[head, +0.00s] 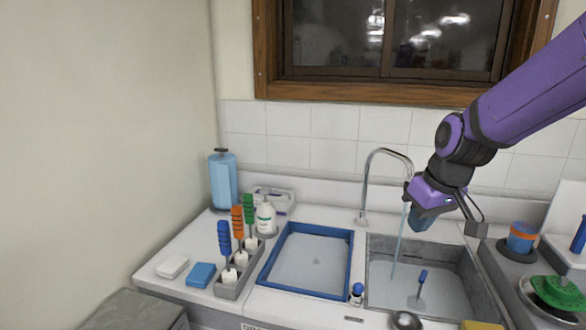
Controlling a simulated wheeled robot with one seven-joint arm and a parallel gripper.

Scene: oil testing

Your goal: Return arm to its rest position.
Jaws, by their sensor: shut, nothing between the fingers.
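My purple and black arm reaches in from the upper right in the head view. My gripper (422,220) points down above the right sink basin (450,251), close beside the curved metal faucet (377,152). It is shut and I see nothing held in it. A stream of water runs from the faucet into the basin, just left of the gripper. A small blue-handled tool (422,282) stands in the basin below the gripper.
A blue-framed tray (265,281) sits left of the basin. A rack (229,288) with blue, orange and green handled tools stands further left, near a blue canister (223,180). An orange-banded blue cup (521,238) and green item (558,292) are at right.

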